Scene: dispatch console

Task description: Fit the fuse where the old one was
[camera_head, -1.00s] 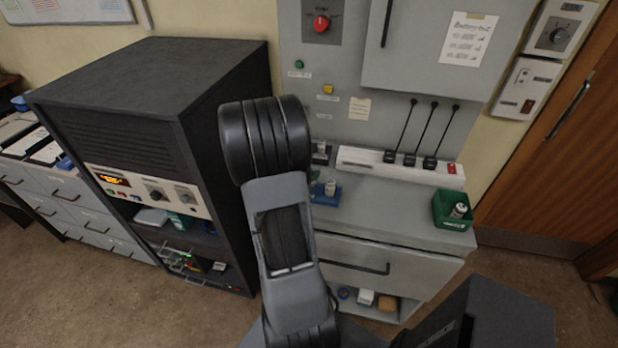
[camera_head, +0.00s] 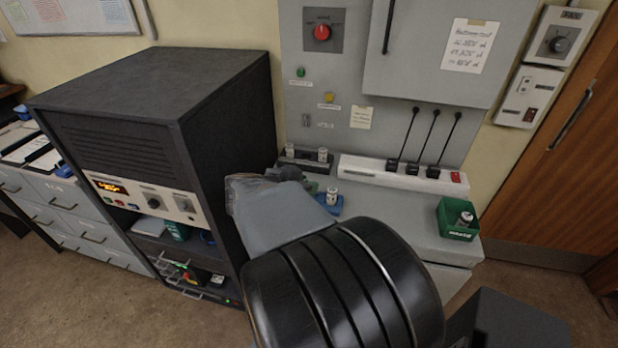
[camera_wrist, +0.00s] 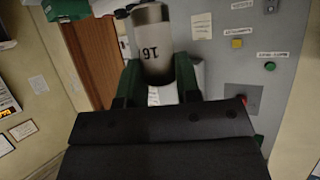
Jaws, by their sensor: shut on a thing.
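In the wrist view my gripper (camera_wrist: 158,76) has its green fingers shut on a pale grey cylindrical fuse (camera_wrist: 150,45) marked "16", which appears upside down. In the head view my arm hides the fingertips and the held fuse. A dark fuse block (camera_head: 306,161) stands at the back of the console top, against the grey panel. Pale pieces stand at its left and right ends; I cannot tell what sits between them. Another pale fuse (camera_head: 332,196) stands upright in a small blue tray (camera_head: 325,209), just right of my arm.
A green box (camera_head: 455,232) holding a pale fuse-like item (camera_head: 464,218) stands at the console's right end. A white strip (camera_head: 400,172) with black plugs runs along the back. A tall black cabinet (camera_head: 190,110) stands close on the left. The console top between tray and box is clear.

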